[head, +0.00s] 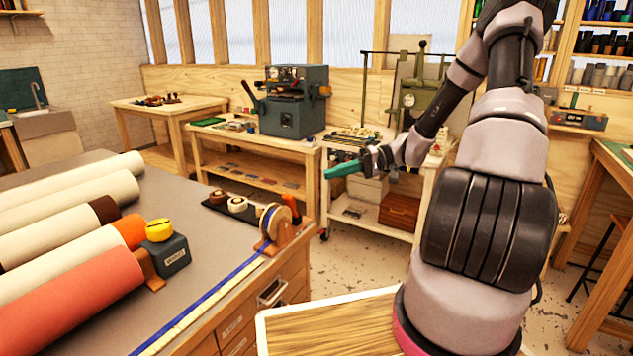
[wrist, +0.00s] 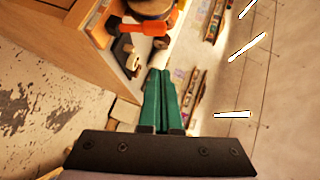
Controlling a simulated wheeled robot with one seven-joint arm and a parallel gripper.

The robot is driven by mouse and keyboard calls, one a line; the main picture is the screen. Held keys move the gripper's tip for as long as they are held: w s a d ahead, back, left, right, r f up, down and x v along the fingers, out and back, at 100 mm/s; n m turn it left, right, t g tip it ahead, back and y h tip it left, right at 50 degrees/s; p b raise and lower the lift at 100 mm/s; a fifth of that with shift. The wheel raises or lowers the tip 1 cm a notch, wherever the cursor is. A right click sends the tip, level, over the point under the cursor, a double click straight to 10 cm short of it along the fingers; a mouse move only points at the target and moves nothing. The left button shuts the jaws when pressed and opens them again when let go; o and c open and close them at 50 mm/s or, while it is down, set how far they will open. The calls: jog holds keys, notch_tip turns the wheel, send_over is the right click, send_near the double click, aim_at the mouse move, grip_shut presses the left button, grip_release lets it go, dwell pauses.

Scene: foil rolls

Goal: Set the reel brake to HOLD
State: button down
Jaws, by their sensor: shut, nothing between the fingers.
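A dark grey box (head: 172,254) with a yellow knob (head: 159,230) on top stands on the grey table, by the ends of the foil rolls. It appears to be the reel brake. Its small label is too small to read, and I cannot tell the knob's setting. My gripper (head: 328,173) has green fingers and is shut and empty. It is raised in the air to the right of the table, well apart from the box. In the wrist view the green fingers (wrist: 161,73) lie together with nothing between them. The box is not recognisable there.
Several rolls (head: 75,280) lie along the table's left side. A wooden tape reel (head: 279,226) stands at its right edge, with a dark tray (head: 222,212) behind. A cart (head: 352,210) stands behind my gripper. The table's middle is mostly clear.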

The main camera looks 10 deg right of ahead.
jog(key=shift+v, duration=1.45)
jog(key=shift+r, duration=0.1)
jog(key=s+a+r+m+t+h, duration=0.1)
jog(key=s+r+m+t+h, duration=0.5)
jog(key=s+r+h, duration=0.7)
jog(key=s+r+t, duration=0.1)
jog(key=s+r, duration=0.6)
jog(key=r, duration=0.4)
jog(key=shift+s+a+m+h, duration=0.2)
jog(key=shift+m+h, duration=0.1)
jog(key=shift+r, duration=0.15)
jog(key=shift+a, duration=0.1)
